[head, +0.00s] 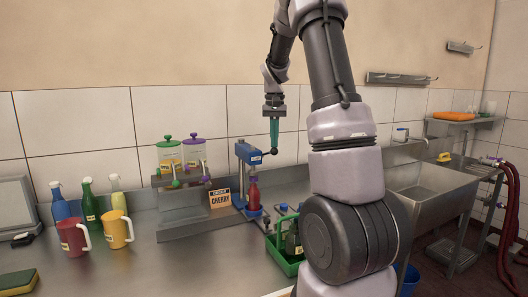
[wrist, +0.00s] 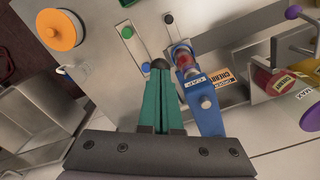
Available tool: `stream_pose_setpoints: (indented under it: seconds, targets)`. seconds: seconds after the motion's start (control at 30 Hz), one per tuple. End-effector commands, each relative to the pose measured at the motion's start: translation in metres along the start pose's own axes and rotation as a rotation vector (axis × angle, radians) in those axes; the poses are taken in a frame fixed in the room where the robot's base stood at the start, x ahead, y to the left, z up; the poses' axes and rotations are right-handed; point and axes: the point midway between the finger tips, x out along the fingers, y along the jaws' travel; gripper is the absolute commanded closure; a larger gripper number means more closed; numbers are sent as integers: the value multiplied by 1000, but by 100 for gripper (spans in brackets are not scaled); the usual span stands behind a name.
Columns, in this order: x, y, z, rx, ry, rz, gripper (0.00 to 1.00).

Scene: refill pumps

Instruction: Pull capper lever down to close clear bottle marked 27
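The blue capper (head: 249,158) stands on the steel ledge in the head view; it also shows in the wrist view (wrist: 203,97). A clear bottle with red contents (head: 253,194) stands upright in the capper; it shows in the wrist view (wrist: 184,58). I cannot read a 27 on it. My gripper (head: 274,146) points down beside the capper top, on its right. Its teal fingers look pressed together. A dark round knob (wrist: 159,64), seemingly the lever's end, is right at the fingertips. Whether they touch it is unclear.
A CHERRY sign (head: 220,198) and pump containers (head: 181,155) stand left of the capper. A green crate with bottles (head: 286,255) sits in front, to the right. A sink (head: 440,190) is right.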

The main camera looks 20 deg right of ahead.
Motion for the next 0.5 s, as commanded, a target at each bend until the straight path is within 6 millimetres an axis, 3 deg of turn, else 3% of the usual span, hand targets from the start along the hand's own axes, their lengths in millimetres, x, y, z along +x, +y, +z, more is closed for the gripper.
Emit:
stream_pose_setpoints:
  seconds: [0.5]
  targets:
    - [8,1,2,0,-2,0,100]
